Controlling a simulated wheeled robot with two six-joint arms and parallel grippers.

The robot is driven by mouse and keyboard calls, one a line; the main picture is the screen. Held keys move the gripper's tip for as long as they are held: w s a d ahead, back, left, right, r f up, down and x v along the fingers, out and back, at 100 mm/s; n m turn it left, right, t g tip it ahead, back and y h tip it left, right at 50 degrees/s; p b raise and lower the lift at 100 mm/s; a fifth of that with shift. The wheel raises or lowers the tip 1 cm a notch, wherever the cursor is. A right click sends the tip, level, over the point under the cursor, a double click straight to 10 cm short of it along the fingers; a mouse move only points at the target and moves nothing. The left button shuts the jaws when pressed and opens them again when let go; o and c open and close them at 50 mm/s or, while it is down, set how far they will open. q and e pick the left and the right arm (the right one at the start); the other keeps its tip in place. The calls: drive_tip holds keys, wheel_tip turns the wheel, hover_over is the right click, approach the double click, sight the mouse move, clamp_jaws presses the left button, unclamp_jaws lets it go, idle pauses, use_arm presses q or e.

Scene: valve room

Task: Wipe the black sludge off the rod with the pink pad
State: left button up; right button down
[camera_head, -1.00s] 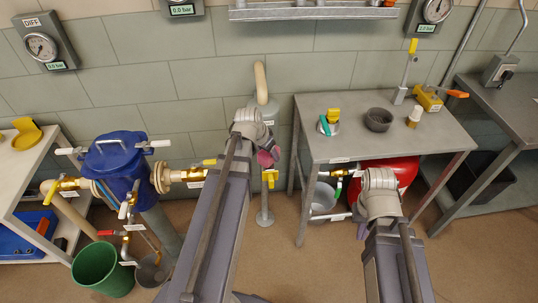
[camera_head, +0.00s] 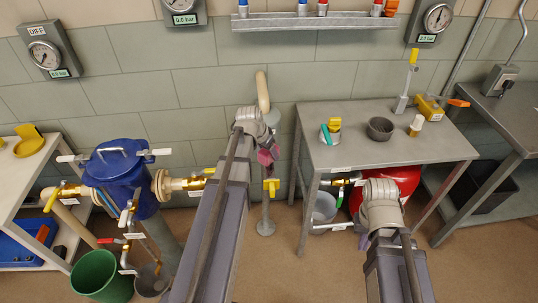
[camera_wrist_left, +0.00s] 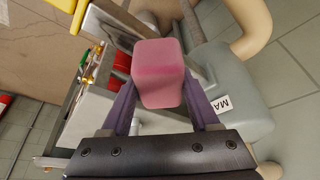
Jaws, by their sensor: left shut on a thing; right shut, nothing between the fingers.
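My left gripper (camera_head: 268,146) is shut on the pink pad (camera_head: 267,158), which hangs in front of the grey tiled wall. In the left wrist view the pad (camera_wrist_left: 158,72) is a rounded pink block between the two purple fingers. My right gripper (camera_head: 363,241) is mostly hidden behind its own arm in front of the grey table; only a small purple part shows. I cannot pick out a rod with black sludge in either view.
The grey table (camera_head: 350,155) holds a dark bowl (camera_head: 380,128) and small fittings. A red tank (camera_head: 392,182) and a bucket (camera_head: 323,205) are beneath it. A blue vessel (camera_head: 120,178) with brass valves and a green bucket (camera_head: 100,276) stand at left. Floor is clear in front.

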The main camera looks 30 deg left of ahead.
use_arm(q)
drive_tip(key=shift+w+a, duration=0.5)
drive_tip(key=shift+w, duration=0.3)
drive_tip(key=shift+f, duration=0.1)
drive_tip(key=shift+s+d, duration=0.5)
drive_tip(key=shift+s, duration=0.3)
drive_tip(key=shift+s+d, duration=0.45)
drive_tip(key=shift+s, duration=0.3)
drive_tip(key=shift+s, duration=0.1)
drive_tip(key=shift+s+d, duration=0.45)
drive_tip(key=shift+s, duration=0.25)
drive_tip(key=shift+s+d, duration=0.45)
drive_tip(key=shift+s, duration=0.25)
drive_tip(key=shift+s+d, duration=0.45)
drive_tip(key=shift+s, duration=0.25)
drive_tip(key=shift+s+d, duration=0.45)
drive_tip(key=shift+s, duration=0.25)
drive_tip(key=shift+r, duration=0.25)
